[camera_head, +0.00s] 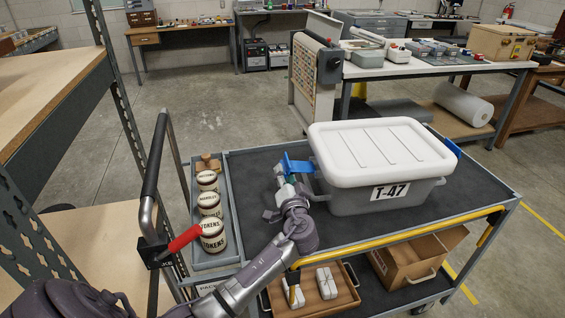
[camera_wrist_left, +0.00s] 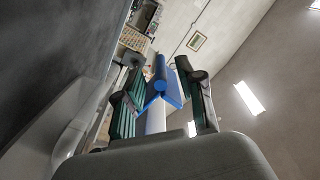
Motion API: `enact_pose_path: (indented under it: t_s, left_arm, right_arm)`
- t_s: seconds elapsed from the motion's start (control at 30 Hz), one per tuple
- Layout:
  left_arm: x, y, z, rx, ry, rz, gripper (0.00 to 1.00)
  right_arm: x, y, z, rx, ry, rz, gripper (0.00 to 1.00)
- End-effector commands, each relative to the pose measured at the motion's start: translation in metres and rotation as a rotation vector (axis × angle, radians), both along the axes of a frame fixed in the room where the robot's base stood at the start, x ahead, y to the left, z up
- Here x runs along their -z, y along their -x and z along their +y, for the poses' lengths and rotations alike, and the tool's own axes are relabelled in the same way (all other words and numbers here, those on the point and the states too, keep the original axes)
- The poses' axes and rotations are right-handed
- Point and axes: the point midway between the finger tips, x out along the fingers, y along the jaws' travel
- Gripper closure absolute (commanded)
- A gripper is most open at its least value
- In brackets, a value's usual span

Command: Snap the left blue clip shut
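A grey tote (camera_head: 345,201) marked T-47 with a white lid (camera_head: 380,150) stands on the cart's top deck. The left blue clip (camera_head: 297,165) juts outward from the tote's left side, under the lid edge. A second blue clip (camera_head: 454,148) shows at the right end. My left gripper (camera_head: 284,176) is at the tote's left side, just below and beside the left clip. In the left wrist view the blue clip (camera_wrist_left: 163,88) appears between the two spread green-padded fingers (camera_wrist_left: 160,98). Whether they touch it I cannot tell. My right gripper is out of view.
The cart deck (camera_head: 255,172) has a side tray with several round token jars (camera_head: 209,202) left of my forearm. A red-gripped handle (camera_head: 184,239) stands near them. A lower shelf holds an open cardboard box (camera_head: 410,262). Shelving (camera_head: 50,110) is close on the left.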

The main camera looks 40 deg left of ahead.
Motion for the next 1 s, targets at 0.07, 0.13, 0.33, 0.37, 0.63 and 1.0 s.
enact_pose_path:
  t_s: [0.07,0.13,0.33,0.37,0.63,1.0]
  left_arm:
    - [-0.002,-0.012,0.011,-0.001,-0.003,0.0,0.62]
    - [-0.002,-0.02,0.019,-0.001,-0.002,0.001,0.62]
    - [-0.001,-0.034,0.032,0.001,-0.001,-0.001,0.62]
    - [0.0,-0.035,0.033,0.001,-0.001,-0.001,0.62]
    - [0.0,-0.037,0.035,0.001,0.001,-0.001,0.62]
    - [0.0,-0.037,0.035,0.001,0.001,-0.001,1.0]
  right_arm:
    - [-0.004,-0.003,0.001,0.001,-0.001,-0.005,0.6]
    - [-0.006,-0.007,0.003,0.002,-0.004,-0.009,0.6]
    - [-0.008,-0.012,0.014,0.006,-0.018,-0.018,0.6]
    - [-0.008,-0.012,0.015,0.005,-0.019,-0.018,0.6]
    - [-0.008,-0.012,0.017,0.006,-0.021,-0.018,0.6]
    - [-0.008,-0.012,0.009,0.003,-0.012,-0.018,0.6]
